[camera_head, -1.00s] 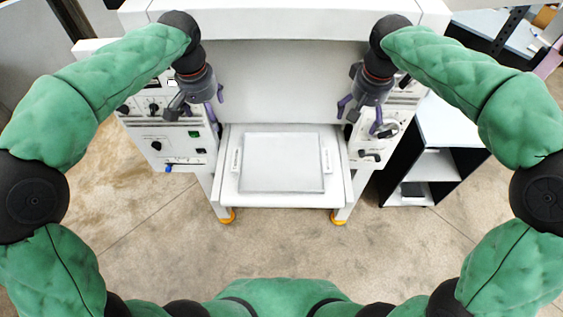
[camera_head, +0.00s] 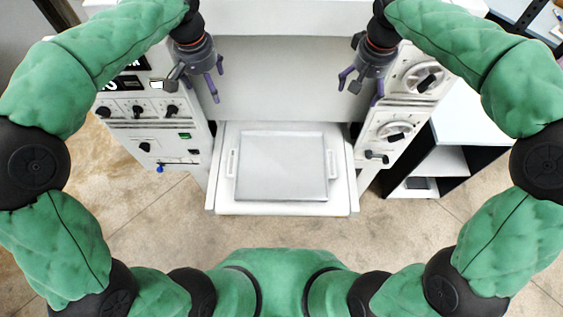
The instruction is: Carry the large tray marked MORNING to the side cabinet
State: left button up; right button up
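A large pale grey tray (camera_head: 282,165) with a white handle on its left and right sides lies flat on the white shelf (camera_head: 283,207) at the front of the machine. No MORNING marking is readable on it. My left gripper (camera_head: 214,89) hangs open and empty above and to the left of the tray. My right gripper (camera_head: 361,88) hangs open and empty above and to the right. Neither touches the tray. A white cabinet with black sides and open shelves (camera_head: 446,160) stands right of the machine; it may be the side cabinet.
The white machine has a left control panel (camera_head: 153,120) and a right control panel (camera_head: 398,110) with knobs, flanking the shelf. The cabinet's light top looks clear where visible. A dark object (camera_head: 419,183) sits low inside it. Concrete floor in front is open.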

pick_arm(q)
jog(key=s, duration=0.1)
pick_arm(e)
jog(key=s, duration=0.1)
pick_arm(q)
jog(key=b, duration=0.5)
send_over(235, 162)
notch_tip(235, 162, down, 5)
pick_arm(e)
send_over(333, 163)
jog(key=s, duration=0.1)
notch_tip(333, 163, down, 5)
pick_arm(q)
notch_tip(333, 163, down, 27)
jog(key=s+b, duration=0.1)
jog(key=b, duration=2.6)
jog(key=shift+s+f, duration=0.15)
pick_arm(e)
notch_tip(333, 163, down, 27)
jog(key=shift+s+f, duration=0.15)
jog(key=shift+s, duration=0.1)
pick_arm(q)
jog(key=shift+a, duration=0.1)
